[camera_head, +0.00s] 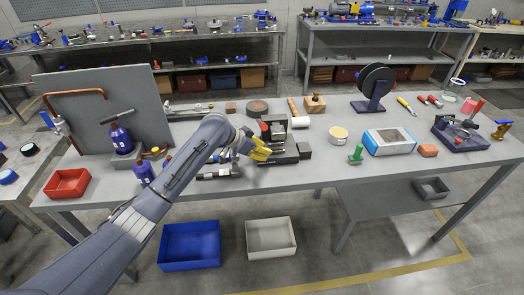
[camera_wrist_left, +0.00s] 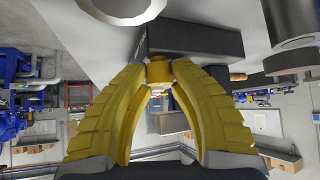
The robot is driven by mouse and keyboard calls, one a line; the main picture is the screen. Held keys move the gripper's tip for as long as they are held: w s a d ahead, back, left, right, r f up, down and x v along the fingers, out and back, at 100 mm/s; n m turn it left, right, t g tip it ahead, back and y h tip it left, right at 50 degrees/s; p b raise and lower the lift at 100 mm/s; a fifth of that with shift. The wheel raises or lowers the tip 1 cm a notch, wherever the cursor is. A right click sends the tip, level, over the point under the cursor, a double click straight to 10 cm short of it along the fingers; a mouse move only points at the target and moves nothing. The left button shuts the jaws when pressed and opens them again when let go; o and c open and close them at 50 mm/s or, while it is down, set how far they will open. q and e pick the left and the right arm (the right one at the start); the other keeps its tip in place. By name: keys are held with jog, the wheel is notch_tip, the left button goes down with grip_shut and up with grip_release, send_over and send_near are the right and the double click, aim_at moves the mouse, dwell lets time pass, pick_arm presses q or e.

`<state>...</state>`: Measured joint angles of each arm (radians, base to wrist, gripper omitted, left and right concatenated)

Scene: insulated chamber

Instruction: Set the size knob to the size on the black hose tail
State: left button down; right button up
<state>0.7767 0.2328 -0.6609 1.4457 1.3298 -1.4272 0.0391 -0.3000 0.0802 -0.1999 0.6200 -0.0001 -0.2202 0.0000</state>
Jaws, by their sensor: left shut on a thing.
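My left gripper (camera_head: 262,152) reaches over the middle of the bench to a dark machine (camera_head: 284,158) with black blocks. In the left wrist view, its yellow fingers (camera_wrist_left: 161,80) close at their tips on a small brass-yellow knob (camera_wrist_left: 158,69). The knob sits by a dark grey block (camera_wrist_left: 195,40). Any size marks on the knob cannot be read. A dark, hose-like cylinder (camera_head: 220,173) lies on the bench left of the gripper; I cannot tell if it is the black hose tail, and no size shows on it. My right gripper is not in view.
A black reel (camera_head: 376,82) stands at the back. Bench front right of centre is clear.

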pick_arm(q)
jog(key=shift+m+g+h, duration=0.4)
jog(key=shift+m+g, duration=0.4)
jog(key=shift+m, duration=0.3)
jog(key=c, duration=1.1)
grip_release()
jog(key=shift+c, duration=0.2)
jog(key=v, duration=1.2)
